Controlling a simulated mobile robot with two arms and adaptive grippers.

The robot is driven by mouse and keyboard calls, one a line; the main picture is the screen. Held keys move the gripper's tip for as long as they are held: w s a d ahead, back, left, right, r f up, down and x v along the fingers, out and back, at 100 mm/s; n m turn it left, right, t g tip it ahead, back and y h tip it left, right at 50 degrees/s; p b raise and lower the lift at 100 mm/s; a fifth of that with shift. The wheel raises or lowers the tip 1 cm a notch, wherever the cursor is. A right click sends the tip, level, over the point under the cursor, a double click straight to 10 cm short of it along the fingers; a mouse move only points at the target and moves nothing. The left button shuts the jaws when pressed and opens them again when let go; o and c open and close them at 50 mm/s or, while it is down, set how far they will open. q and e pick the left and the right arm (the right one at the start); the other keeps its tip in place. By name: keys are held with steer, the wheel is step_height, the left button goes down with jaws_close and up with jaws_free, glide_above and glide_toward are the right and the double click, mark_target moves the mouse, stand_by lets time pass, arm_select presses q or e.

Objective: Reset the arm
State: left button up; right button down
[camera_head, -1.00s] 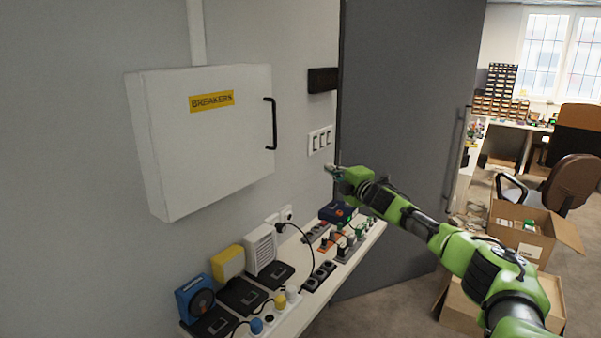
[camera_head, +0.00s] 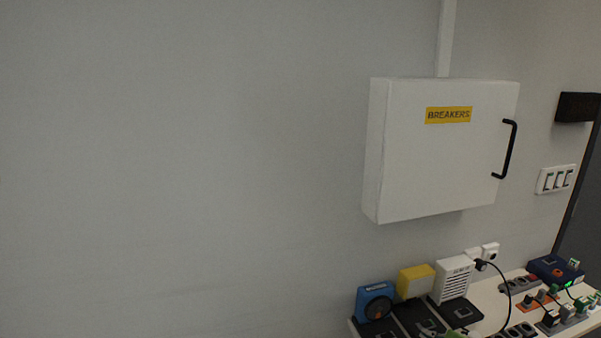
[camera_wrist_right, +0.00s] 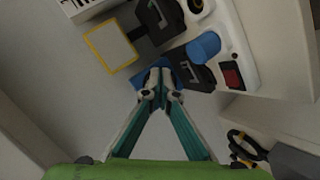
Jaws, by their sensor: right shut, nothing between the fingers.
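My right gripper (camera_wrist_right: 160,95) shows in the right wrist view. Its two fingers meet at the tips, shut with nothing between them. Past the tips is a blue object (camera_wrist_right: 180,72), partly hidden by the fingers; I cannot tell whether they touch it. My left gripper is in neither view.
A closed white breaker box (camera_head: 440,160) with a black handle (camera_head: 507,150) juts from the wall. Below it, a shelf (camera_head: 490,300) holds a blue device (camera_head: 375,300), a yellow block (camera_head: 415,281), a white vented box (camera_head: 452,277) and sockets. The wall at left is bare.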

steer(key=s+a+f, duration=0.1)
steer(key=s+a, duration=0.2)
steer(key=s+a+f+m+g, duration=0.1)
steer(key=s+a+f, duration=0.1)
steer(key=s+a, duration=0.1)
steer(key=s+a+f+m+g, duration=0.1)
steer(key=s+a+f, duration=0.1)
steer(key=s+a, duration=0.1)
steer(key=shift+s+a+f+y, duration=0.1)
steer(key=shift+s+a+y, duration=0.05)
steer(key=shift+s+y, duration=0.2)
steer(key=s+a+m+g, duration=0.3)
steer(key=s+m+g, duration=0.4)
steer(key=s, duration=2.1)
steer(key=s+f+m+b, duration=0.1)
steer(key=s+f, duration=0.1)
steer(key=f, duration=1.3)
steer(key=s+f+b, duration=0.1)
steer(key=s+f, duration=0.1)
steer(key=f, duration=1.3)
steer(key=s+d+f+g+h+b, duration=0.1)
steer(key=s+d+f, duration=0.1)
steer(key=s+f, duration=1.3)
steer(key=shift+s+d+g, duration=0.35)
steer(key=shift+s+g, duration=0.05)
steer(key=shift+s, duration=0.1)
